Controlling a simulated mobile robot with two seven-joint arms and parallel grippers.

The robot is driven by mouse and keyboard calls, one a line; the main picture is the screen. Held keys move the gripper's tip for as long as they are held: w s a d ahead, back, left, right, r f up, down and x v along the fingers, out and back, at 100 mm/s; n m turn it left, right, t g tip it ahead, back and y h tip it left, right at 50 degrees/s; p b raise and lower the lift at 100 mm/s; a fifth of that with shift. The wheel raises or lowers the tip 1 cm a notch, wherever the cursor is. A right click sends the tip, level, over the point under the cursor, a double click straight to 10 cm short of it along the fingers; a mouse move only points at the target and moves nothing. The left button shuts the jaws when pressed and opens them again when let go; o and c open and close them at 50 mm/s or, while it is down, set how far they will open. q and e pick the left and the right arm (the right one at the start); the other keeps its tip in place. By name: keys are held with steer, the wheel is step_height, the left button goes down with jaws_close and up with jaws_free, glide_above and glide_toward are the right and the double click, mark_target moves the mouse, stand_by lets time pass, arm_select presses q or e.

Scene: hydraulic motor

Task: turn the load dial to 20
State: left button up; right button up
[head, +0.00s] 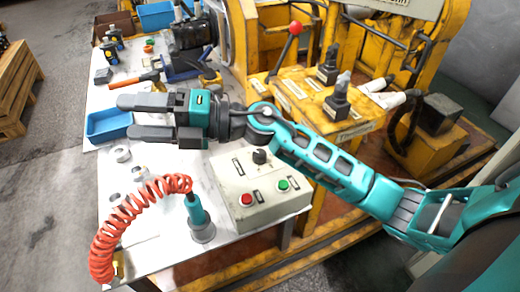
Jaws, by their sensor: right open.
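The load dial (260,157) looks to be the black knob on top of the light control box (247,196), above its red button (246,199) and green button (283,185). The scale around the dial is too small to read. My right gripper (130,117) is open and empty. It is over the white table, left of and beyond the dial, with its fingers pointing left. My right forearm passes just behind the dial in the picture. My left gripper is not in view.
A red coiled hose (130,222) and a teal tool (197,215) stand left of the box. A blue tray (108,124) and metal rings (121,153) lie on the white table (158,250). A yellow machine with a red-knobbed lever (295,28) stands behind.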

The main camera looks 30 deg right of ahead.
step_height(320, 180, down, 6)
steer(key=d+n+g+h, duration=0.1)
steer(key=n+g+h, duration=0.3)
steer(key=n+g, duration=0.1)
steer(key=g+h, duration=0.2)
steer(key=h, duration=1.2)
glide_toward(260, 153)
steer(key=f, duration=0.6)
steer(key=f+b, duration=0.1)
steer(key=f, duration=0.2)
steer(key=shift+w+a, duration=0.1)
steer(key=shift+a, duration=0.15)
steer(key=c, duration=1.1)
steer(key=shift+o, duration=0.2)
